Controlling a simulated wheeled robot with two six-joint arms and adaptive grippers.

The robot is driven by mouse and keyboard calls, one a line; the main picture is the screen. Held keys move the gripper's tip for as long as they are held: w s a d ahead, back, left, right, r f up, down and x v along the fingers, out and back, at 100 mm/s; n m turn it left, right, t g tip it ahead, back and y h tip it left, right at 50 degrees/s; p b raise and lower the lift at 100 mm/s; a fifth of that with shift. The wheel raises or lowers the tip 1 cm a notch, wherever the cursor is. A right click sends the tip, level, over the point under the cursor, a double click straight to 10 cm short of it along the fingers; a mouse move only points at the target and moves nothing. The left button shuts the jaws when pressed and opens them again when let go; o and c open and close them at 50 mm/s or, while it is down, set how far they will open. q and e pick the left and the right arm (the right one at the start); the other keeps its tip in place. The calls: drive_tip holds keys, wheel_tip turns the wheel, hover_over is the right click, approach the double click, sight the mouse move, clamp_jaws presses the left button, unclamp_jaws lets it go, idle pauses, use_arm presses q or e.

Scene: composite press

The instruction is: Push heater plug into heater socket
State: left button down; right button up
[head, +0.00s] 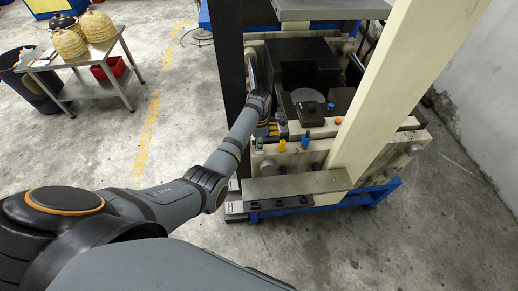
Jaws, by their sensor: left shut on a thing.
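My left arm reaches from the lower left to the near left side of the press (306,160). My left gripper (268,127) is at the press's front left corner, small and dark in the head view. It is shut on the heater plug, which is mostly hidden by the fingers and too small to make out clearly. I cannot tell which holds the heater socket. My right gripper is out of view.
A cream post (390,80) of the press stands right of the work area, and a dark post (230,60) stands close to my left wrist. The floor between is clear.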

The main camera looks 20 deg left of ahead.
use_arm(q)
drive_tip(key=shift+f, duration=0.1)
drive_tip(key=c, duration=1.2)
unclamp_jaws()
wheel_tip(320, 180, up, 12)
drive_tip(key=shift+f, duration=0.1)
